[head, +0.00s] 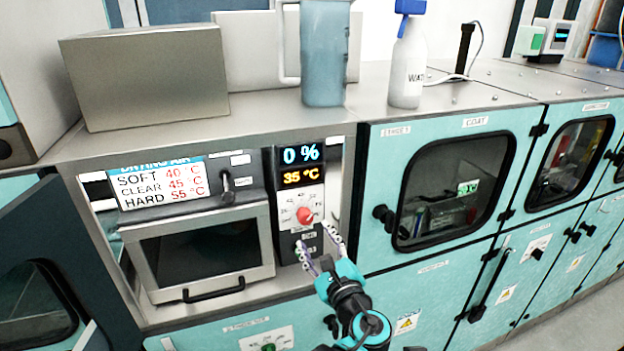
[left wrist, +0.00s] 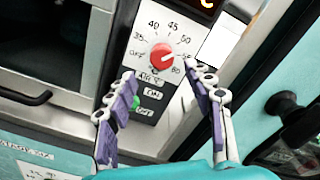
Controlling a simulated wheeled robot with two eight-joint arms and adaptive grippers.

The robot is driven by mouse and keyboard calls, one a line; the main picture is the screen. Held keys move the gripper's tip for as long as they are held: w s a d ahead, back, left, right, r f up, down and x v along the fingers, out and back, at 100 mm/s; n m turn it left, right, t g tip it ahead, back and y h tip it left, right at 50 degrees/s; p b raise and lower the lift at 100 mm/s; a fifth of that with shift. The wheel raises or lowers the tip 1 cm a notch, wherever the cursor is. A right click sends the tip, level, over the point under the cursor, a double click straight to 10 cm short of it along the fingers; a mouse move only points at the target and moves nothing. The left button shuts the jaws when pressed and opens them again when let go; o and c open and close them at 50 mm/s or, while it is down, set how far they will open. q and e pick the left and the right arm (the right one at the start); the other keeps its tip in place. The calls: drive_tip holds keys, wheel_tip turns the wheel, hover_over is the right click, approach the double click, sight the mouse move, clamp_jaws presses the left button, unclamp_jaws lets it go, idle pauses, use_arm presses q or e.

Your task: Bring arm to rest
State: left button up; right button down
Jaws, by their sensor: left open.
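My left gripper (head: 318,248) is in front of the control panel (head: 302,200) of the drying oven. Its fingers are spread and nothing is between them. In the left wrist view the open fingers (left wrist: 166,108) frame the lower part of the panel, below the red dial (left wrist: 161,56). The dial also shows in the head view (head: 305,215), just above the fingertips. A green button (left wrist: 135,101) is partly hidden by the left finger. Whether a fingertip touches the panel cannot be told. The display reads 0 % and 35 °C. My right gripper is not in view.
The oven door (head: 200,252) with its black handle is left of the panel. A metal box (head: 145,78), a jug (head: 324,55) and a white bottle (head: 407,65) stand on the counter above. A teal cabinet with a windowed door (head: 455,190) is on the right. An open dark door is at far left.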

use_arm(q)
drive_tip(key=s+a+f+n+g+b, duration=0.2)
drive_tip(key=s+a+f+n+g, duration=0.2)
drive_tip(key=a+f+n, duration=0.45)
drive_tip(key=s+a+f+n+g+b, duration=0.2)
drive_tip(key=s+a+f+n+g, duration=0.25)
drive_tip(key=a, duration=0.65)
drive_tip(key=s+f+n+g+h+b, duration=0.1)
drive_tip(key=s+f+n+h+b, duration=0.2)
drive_tip(key=s+f+n, duration=0.6)
drive_tip(key=s+n+h, duration=0.2)
drive_tip(key=s+n, duration=0.1)
drive_tip(key=shift+a+f+h, duration=0.2)
drive_tip(key=shift+a+h, duration=0.1)
drive_tip(key=shift+g, duration=0.35)
idle(3.7)
